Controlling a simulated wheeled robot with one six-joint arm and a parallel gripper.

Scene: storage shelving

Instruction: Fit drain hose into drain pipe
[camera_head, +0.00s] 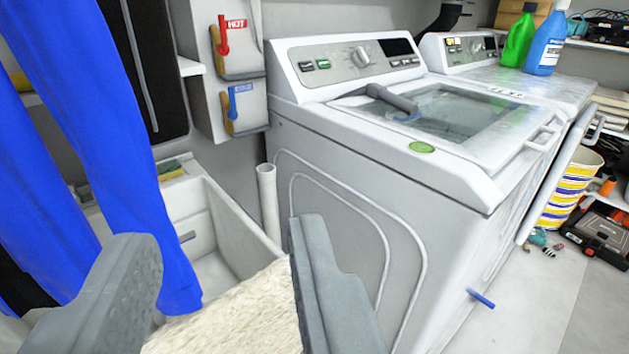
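The drain pipe (267,205) is a white upright tube with an open top. It stands between the utility sink and the left side of the front washing machine (370,190). A grey hose with a bent end (393,98), which looks like the drain hose, lies on top of that washer by its glass lid. A bit of blue shows beneath its end, and its far end is hard to make out. My gripper (222,238) is open in the foreground, its two grey fingers wide apart. No held object shows between them; it is apart from the hose.
Blue trousers (80,130) hang at the left. A white sink (212,225) lies behind my fingers, with a beige rough surface (235,312) below. Red and blue valves (233,105) are on the wall. A second washer (470,50) stands to the right; floor there is partly clear.

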